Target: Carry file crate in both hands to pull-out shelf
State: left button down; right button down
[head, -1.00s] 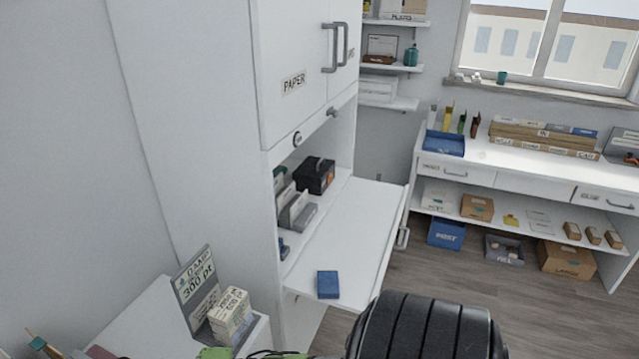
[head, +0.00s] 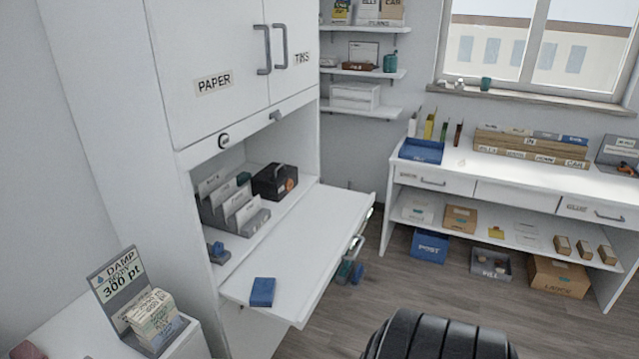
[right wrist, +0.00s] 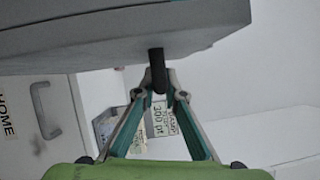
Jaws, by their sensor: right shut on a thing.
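The pull-out shelf (head: 325,228) is a white board that sticks out from the tall white cabinet in the head view. A small blue box (head: 263,292) lies near its front left corner.
Grey file holders (head: 235,205) and a black box (head: 275,182) stand in the cabinet behind the shelf board. A side surface with a DAMP sign (head: 118,275) is at the lower left. Wooden floor (head: 400,290) is clear right of the shelf.

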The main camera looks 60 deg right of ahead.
aim_at(314, 226)
jog(key=z, duration=2.65)
jog(key=i+l+z, duration=0.1)
jog(key=z, duration=0.8)
jog(key=i, duration=3.1)
jog(key=i+l+u, duration=0.2)
jog(key=i+u, duration=0.2)
jog(key=i, duration=0.15)
